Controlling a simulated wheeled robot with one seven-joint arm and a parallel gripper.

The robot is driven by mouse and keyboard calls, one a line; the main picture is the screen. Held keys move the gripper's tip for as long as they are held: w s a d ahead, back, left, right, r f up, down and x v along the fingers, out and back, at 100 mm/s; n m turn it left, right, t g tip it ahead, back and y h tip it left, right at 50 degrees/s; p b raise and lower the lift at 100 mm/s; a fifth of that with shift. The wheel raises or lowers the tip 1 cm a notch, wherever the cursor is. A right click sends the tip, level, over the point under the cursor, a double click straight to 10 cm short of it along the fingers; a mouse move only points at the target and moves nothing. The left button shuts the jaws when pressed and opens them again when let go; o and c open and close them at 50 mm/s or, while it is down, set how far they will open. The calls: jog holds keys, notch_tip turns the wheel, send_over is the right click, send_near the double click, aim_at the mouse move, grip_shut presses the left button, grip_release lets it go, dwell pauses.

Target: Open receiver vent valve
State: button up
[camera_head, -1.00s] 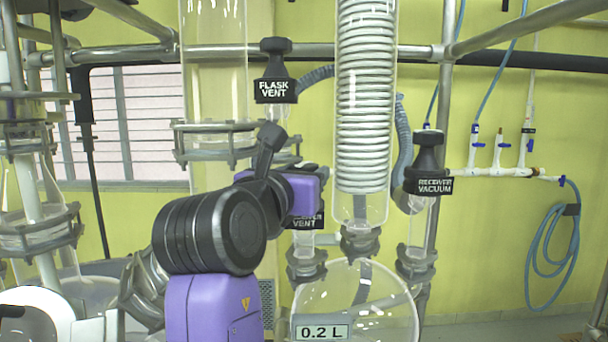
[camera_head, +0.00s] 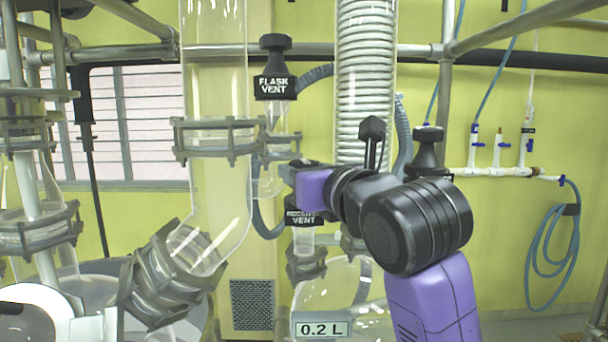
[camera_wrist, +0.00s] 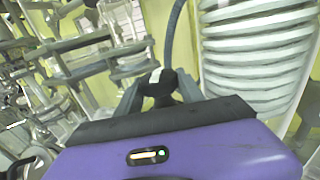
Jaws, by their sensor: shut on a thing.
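The receiver vent valve (camera_head: 304,218) is a black cap with a white-lettered "RECEIVER VENT" label, partly covered by my arm. It stands on a glass neck above the round receiver flask (camera_head: 352,290) marked 0.2 L. My gripper (camera_wrist: 160,92) is shut on the valve's black knob (camera_wrist: 159,83), which shows between the two fingers in the wrist view. In the head view my purple gripper body reaches the valve from the right, and the fingertips are hidden.
The flask vent valve (camera_head: 275,85) stands above and left of my gripper. The coiled condenser (camera_head: 365,80) is close behind my arm. The receiver vacuum valve (camera_head: 427,150) is just right, its label hidden. Metal rails (camera_head: 310,52) cross behind.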

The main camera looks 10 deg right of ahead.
jog(key=shift+d+n+y, duration=0.1)
jog(key=shift+n+y, duration=0.4)
jog(key=shift+y, duration=0.4)
jog(key=shift+g+y, duration=0.3)
jog(key=o, duration=1.4)
jog(key=shift+w, duration=0.1)
jog(key=shift+h, duration=0.5)
